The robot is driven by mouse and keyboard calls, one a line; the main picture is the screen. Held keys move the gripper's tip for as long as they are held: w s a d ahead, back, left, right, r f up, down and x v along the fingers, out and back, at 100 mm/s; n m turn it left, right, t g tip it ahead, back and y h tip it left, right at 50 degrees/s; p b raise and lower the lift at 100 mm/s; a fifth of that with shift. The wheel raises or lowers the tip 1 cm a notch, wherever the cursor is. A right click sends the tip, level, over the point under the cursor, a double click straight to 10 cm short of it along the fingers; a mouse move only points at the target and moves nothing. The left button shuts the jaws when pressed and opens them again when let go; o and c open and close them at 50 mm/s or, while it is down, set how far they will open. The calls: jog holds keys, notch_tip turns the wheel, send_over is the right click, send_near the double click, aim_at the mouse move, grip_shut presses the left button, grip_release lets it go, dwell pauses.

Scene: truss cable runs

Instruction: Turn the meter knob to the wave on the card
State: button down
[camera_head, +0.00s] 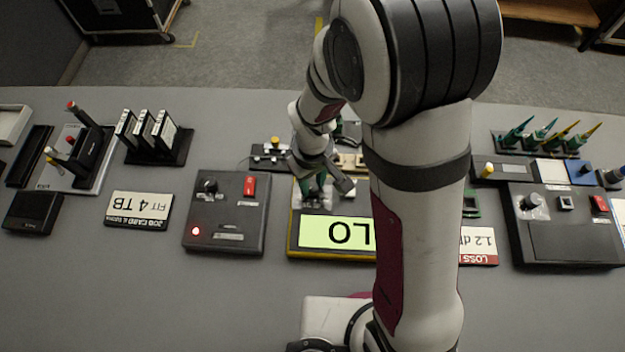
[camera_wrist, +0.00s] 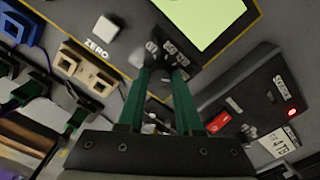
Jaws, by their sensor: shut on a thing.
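The meter (camera_head: 294,243) is a dark box with a yellow edge and a lit green screen (camera_head: 335,232). Large black characters, partly hidden by my arm, show on the screen. My gripper (camera_head: 318,188) reaches down to the meter just behind the screen. In the wrist view its green fingers (camera_wrist: 163,75) are shut on the black meter knob (camera_wrist: 163,66), next to small white labels. The knob's pointer and the labels are too small to read. A red and white card (camera_head: 478,247) marked 1.2 dB lies right of my arm, partly hidden.
A dark box with a knob and a red switch (camera_head: 225,213) stands left of the meter. A "4 TB" card (camera_head: 139,210) lies farther left. A larger black unit (camera_head: 565,235) stands at the right. A white ZERO button (camera_wrist: 106,28) is near my fingers.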

aim_at(312, 187)
jog(key=c, duration=0.6)
grip_release()
notch_tip(312, 187, up, 16)
jog(key=shift+f, duration=0.1)
jog(key=s+d+m, duration=0.3)
jog(key=s+m, duration=0.1)
jog(key=s, duration=0.1)
jog(key=s+d+m+y, duration=0.1)
jog(key=s+d+m, duration=0.1)
jog(key=s+m, duration=0.2)
jog(key=s+d+r+m, duration=0.1)
jog(key=s+d+m, duration=0.2)
jog(key=s+m, duration=0.2)
jog(key=shift+s+d+r+y, duration=0.1)
jog(key=shift+s+d+y, duration=0.1)
jog(key=shift+s, duration=0.25)
jog(key=shift+s+d+y, duration=0.1)
jog(key=shift+s+y, duration=0.1)
jog(key=shift+s, duration=0.2)
